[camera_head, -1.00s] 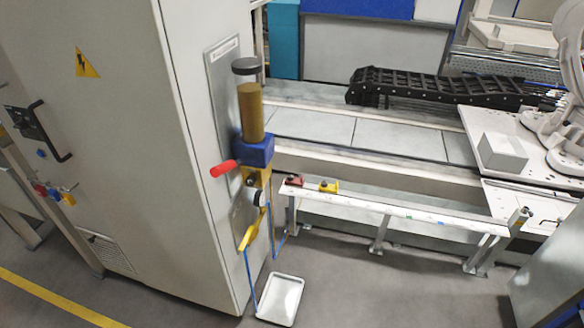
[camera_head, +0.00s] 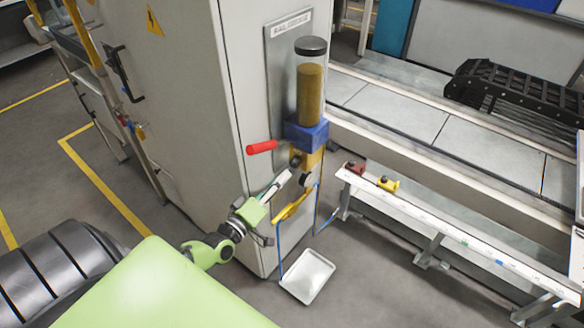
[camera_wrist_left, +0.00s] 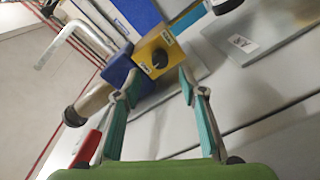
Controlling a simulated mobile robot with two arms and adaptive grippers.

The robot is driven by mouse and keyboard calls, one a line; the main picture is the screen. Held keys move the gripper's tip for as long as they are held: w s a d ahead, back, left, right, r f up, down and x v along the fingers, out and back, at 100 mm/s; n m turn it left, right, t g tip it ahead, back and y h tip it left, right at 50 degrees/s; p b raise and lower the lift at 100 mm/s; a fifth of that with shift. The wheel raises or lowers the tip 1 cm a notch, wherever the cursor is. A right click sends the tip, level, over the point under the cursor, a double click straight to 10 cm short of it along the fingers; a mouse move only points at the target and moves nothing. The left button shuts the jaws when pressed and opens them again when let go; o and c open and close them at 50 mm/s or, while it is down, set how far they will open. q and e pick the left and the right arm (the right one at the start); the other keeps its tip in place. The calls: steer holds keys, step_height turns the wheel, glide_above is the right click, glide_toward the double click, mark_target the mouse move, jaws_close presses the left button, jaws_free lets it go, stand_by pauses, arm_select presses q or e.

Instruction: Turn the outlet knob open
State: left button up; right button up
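The outlet knob is a small black knob (camera_wrist_left: 159,58) on the face of a yellow block (camera_wrist_left: 150,70) in the left wrist view. In the head view the yellow block (camera_head: 312,160) sits under a blue block (camera_head: 306,132) on the pump unit, with the dark knob (camera_head: 296,161) on its side. My left gripper (camera_head: 280,183) is just short of the block, at its lower left. In the left wrist view the left gripper (camera_wrist_left: 152,88) has its two teal-padded fingers apart and nothing between them; the knob lies beyond the tips. My right gripper is not in view.
A red handle (camera_head: 262,147) sticks out left of the blue block, near my left arm. A reservoir of brown fluid (camera_head: 310,88) stands above. A yellow lever (camera_head: 294,206), blue tubes and a white tray (camera_head: 307,277) are below. A white rail (camera_head: 450,232) runs right.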

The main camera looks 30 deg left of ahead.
mark_target(293, 166)
arm_select(q)
steer(key=w, duration=0.6)
steer(key=shift+w, duration=0.3)
jaws_close()
